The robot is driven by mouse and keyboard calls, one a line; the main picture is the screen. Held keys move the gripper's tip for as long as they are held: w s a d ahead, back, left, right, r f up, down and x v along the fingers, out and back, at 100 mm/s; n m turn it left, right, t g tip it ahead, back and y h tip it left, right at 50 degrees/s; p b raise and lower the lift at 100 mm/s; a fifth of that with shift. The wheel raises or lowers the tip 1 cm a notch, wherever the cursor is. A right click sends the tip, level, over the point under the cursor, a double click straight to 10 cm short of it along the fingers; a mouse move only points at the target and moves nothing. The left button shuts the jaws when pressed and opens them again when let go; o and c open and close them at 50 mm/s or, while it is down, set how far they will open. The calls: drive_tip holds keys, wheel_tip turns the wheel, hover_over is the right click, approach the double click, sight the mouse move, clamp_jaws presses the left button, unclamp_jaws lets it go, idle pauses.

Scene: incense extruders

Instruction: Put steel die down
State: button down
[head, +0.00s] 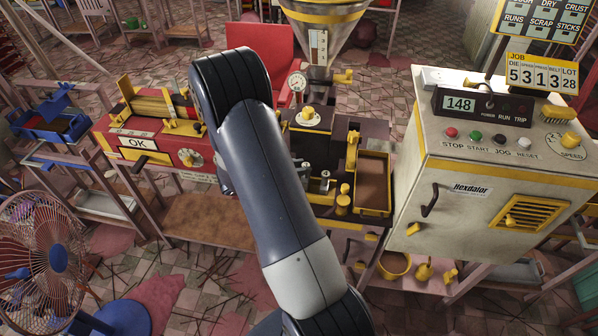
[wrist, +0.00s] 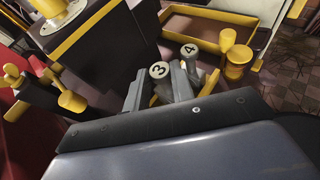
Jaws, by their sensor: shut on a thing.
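A steel die marked 3 (wrist: 158,70) shows its round, light top between the grey fingers of my gripper (wrist: 160,84) in the wrist view. My gripper is shut on this die. A second steel die marked 4 (wrist: 189,50) stands just behind and to the right, close to the right finger. The lower part of the held die is hidden by the gripper, so I cannot tell whether it touches the surface beneath. In the head view, a small steel die (head: 325,175) shows right of my arm; most of my gripper is hidden there.
A yellow-rimmed tray (head: 388,211) lies right of the dies, with yellow-capped pegs (head: 343,200) before it. The extruder (head: 312,140) stands behind. A white control cabinet (head: 480,190) is at the right, a red machine (head: 150,140) at the left, and a fan (head: 45,255) lower left.

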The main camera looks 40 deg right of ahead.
drive_tip(key=shift+f, duration=1)
drive_tip(key=shift+f, duration=0.25)
drive_tip(key=c, duration=1.5)
unclamp_jaws()
drive_tip(key=shift+r, duration=0.15)
drive_tip(key=b+v, duration=0.1)
drive_tip(key=v, duration=1.1)
